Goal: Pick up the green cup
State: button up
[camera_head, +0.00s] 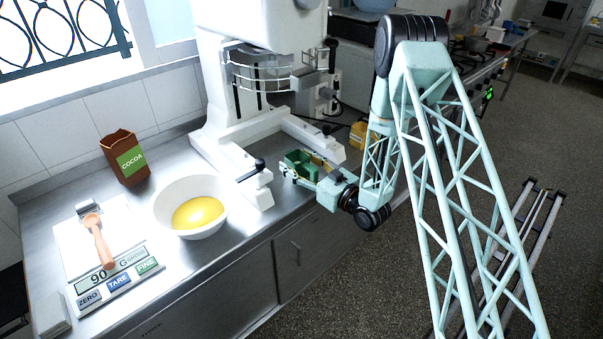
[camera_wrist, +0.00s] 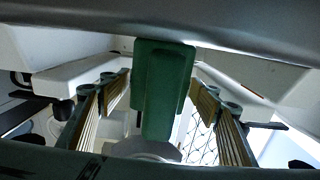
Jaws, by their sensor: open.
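The green cup (camera_head: 299,160) is at the counter's front edge, right of the mixer's base in the head view. In the wrist view the green cup (camera_wrist: 163,88) is in the middle, between the two fingers. My gripper (camera_head: 305,169) reaches the cup from the right, with its fingers around it. In the wrist view my gripper (camera_wrist: 160,105) is open, with visible gaps between the cup and the finger pads on both sides. The cup's lower part is partly hidden by the gripper in the head view.
A large white mixer (camera_head: 222,110) stands close behind the cup. A white bowl with yellow contents (camera_head: 170,190), a cocoa box (camera_head: 122,160) and a scale (camera_head: 117,277) with a brown-handled tool (camera_head: 100,240) are to the left. A yellow object (camera_head: 358,134) is behind my arm.

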aim_at(291, 157)
dwell(0.3)
jog(key=shift+b+x, duration=0.55)
jog(key=shift+x, duration=2.05)
jog(key=shift+w+d, duration=0.1)
jog(key=shift+c, duration=0.5)
jog(key=c, duration=1.1)
